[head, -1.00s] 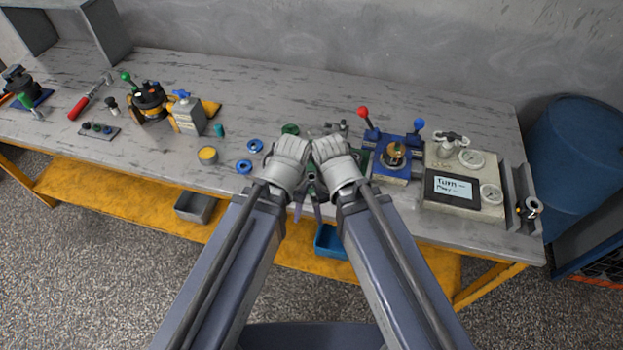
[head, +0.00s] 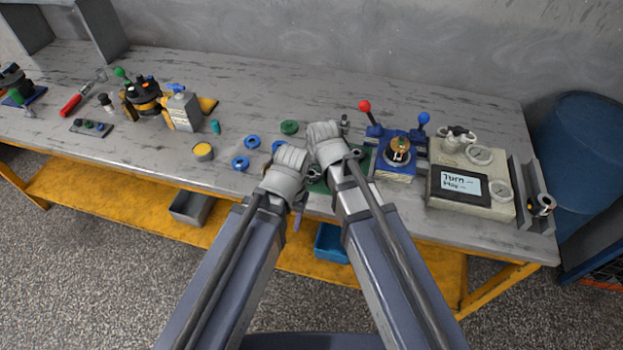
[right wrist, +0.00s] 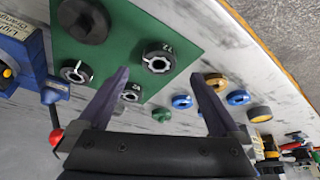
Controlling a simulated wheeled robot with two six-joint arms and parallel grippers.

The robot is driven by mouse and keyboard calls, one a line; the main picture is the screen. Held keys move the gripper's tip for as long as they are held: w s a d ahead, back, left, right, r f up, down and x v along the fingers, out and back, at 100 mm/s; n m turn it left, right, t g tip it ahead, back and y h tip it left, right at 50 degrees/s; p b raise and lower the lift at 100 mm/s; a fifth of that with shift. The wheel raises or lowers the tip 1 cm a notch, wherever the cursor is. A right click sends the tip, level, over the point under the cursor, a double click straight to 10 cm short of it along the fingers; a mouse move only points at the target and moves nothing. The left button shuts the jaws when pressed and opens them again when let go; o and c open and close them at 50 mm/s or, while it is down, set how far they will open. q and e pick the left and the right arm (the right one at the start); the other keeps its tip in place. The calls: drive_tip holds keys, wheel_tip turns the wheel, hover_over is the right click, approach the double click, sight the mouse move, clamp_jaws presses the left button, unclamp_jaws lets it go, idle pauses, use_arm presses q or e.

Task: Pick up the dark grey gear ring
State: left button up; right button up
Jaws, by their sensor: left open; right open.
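Several dark ring-shaped parts lie on a green mat, which shows in the right wrist view (right wrist: 110,45). A plain dark grey one (right wrist: 82,20) is at the top left; others (right wrist: 158,57) with white markings (right wrist: 75,72) lie nearer the fingers. I cannot tell for sure which is the gear ring. My right gripper (right wrist: 160,74) is open and empty, its fingers over the mat's edge, with one marked ring just beyond the gap. My left gripper (head: 298,215) is open at the bench's front edge; its fingers are partly hidden by my wrist in the head view.
Blue rings (head: 241,163) and a yellow-topped cup (head: 203,152) lie left of my arms. A blue fixture with a red-knobbed lever (head: 365,107) and a gauge box (head: 470,190) stand right. A blue bin (head: 332,243) sits below the bench edge.

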sight(312, 172)
drive_tip(key=shift+b+x, duration=2.35)
drive_tip(key=shift+x, duration=0.6)
drive_tip(key=shift+w+r, duration=0.15)
drive_tip(key=shift+c, duration=0.4)
clamp_jaws()
